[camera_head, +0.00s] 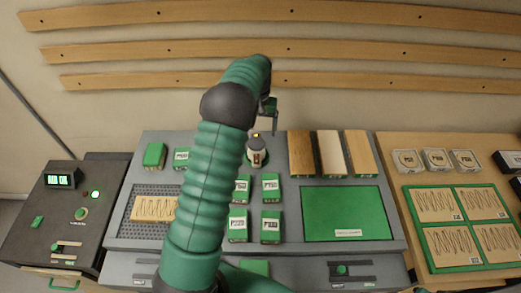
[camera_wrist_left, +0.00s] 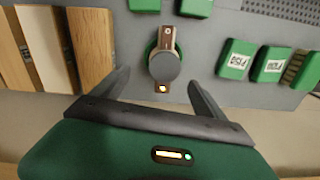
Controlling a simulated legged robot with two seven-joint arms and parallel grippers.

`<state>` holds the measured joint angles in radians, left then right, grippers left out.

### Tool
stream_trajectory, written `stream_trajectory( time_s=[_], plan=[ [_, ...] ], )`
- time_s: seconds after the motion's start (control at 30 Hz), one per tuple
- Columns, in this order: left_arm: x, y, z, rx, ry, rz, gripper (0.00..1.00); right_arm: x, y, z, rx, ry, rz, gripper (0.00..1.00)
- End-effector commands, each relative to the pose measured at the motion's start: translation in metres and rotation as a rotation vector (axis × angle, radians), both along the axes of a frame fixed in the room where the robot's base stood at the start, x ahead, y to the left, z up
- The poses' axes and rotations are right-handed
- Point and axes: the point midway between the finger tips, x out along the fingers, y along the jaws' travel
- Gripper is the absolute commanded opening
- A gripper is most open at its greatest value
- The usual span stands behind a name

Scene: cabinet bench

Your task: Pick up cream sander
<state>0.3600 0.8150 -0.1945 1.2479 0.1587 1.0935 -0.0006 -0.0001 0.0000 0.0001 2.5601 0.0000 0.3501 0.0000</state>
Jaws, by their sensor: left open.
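The cream sander (camera_head: 257,155) stands upright on the grey bench panel, a small pale body with a dark round top. In the left wrist view the sander (camera_wrist_left: 165,66) shows from above on a green round base, with a small yellow light on its near end. My left gripper (camera_head: 269,128) is above and behind the sander in the head view. In the wrist view its two fingers are spread wide, and the sander lies ahead of and between their tips. Nothing is held. My left arm crosses the bench and hides part of it. My right gripper is not in view.
Three wooden boards (camera_head: 329,154) lie to the right of the sander, above a green mat (camera_head: 346,213). Several green blocks (camera_head: 271,187) sit close in front of it. A dark control box (camera_head: 65,215) is at left. Wooden rails run along the back wall.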

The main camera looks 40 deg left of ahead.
Motion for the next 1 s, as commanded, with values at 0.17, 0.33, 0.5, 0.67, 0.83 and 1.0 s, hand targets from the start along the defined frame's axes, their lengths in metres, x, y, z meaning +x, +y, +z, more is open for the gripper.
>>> stream_trajectory(
  time_s=[0.17,0.33,0.5,0.67,0.83,1.0],
  plan=[
    [-0.001,0.000,-0.036,-0.002,0.002,0.000,0.83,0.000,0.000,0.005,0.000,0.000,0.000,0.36],
    [-0.004,0.002,-0.052,-0.002,0.001,0.002,0.83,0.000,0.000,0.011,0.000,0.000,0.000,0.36],
    [-0.009,0.005,-0.083,-0.001,0.002,0.000,0.83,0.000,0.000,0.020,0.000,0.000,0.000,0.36],
    [-0.008,0.004,-0.095,0.001,-0.001,0.001,0.83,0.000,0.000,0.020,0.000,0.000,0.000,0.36],
    [-0.008,0.004,-0.095,0.000,-0.002,0.000,0.80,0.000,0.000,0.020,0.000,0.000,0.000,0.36],
    [-0.009,0.005,-0.095,0.000,-0.001,0.001,0.58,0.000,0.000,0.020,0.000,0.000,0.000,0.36]
  ],
)
